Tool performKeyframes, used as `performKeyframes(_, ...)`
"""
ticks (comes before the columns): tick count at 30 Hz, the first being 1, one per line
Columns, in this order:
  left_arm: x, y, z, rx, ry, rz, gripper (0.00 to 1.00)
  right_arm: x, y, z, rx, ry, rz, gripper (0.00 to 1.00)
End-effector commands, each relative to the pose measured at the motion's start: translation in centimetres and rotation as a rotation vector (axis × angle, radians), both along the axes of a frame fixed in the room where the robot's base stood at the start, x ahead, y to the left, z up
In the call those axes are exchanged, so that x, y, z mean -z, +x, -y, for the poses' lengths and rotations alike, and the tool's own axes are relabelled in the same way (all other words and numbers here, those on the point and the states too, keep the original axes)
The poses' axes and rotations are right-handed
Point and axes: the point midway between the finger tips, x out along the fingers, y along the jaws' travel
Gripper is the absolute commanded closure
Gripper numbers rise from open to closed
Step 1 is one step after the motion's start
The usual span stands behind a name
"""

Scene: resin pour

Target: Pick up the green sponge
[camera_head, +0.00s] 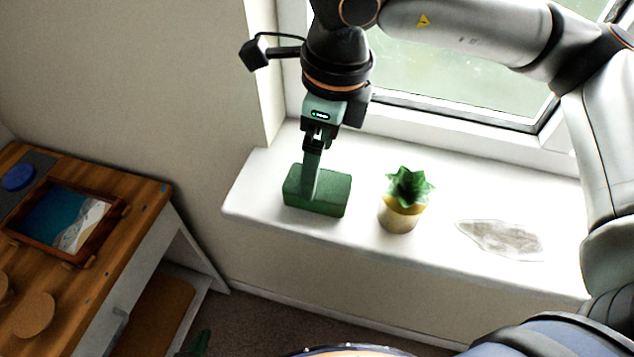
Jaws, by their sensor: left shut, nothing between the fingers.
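The green sponge (333,197) is a dark green block lying on the left part of the white window sill. My left gripper (310,188) points down at it from above, its fingers shut with nothing between them. The fingertips overlap the sponge's left half in this view and hide part of its top. I cannot tell whether they touch it. My right gripper is not in view.
A small green plant in a yellow-and-white pot (401,214) stands just right of the sponge. A grey patch (500,238) lies further right on the sill (450,262). A wooden-topped desk (140,200) with a framed picture (65,220) is at the left.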

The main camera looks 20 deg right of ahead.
Motion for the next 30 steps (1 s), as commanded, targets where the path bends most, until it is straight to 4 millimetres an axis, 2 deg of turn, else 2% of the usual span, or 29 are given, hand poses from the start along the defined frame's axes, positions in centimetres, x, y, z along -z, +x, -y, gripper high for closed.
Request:
performKeyframes(7,-0.4,0.0,0.0,0.0,0.0,-0.001,1.0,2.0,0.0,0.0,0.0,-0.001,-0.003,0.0)
performKeyframes(15,-1.0,0.0,0.0,0.0,0.0,-0.001,1.0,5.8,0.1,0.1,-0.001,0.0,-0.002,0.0)
performKeyframes(24,-1.0,0.1,0.0,0.0,0.0,0.002,1.0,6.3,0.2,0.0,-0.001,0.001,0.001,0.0)
performKeyframes(30,-1.0,0.1,0.0,0.0,0.0,0.002,1.0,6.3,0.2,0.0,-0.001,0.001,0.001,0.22)
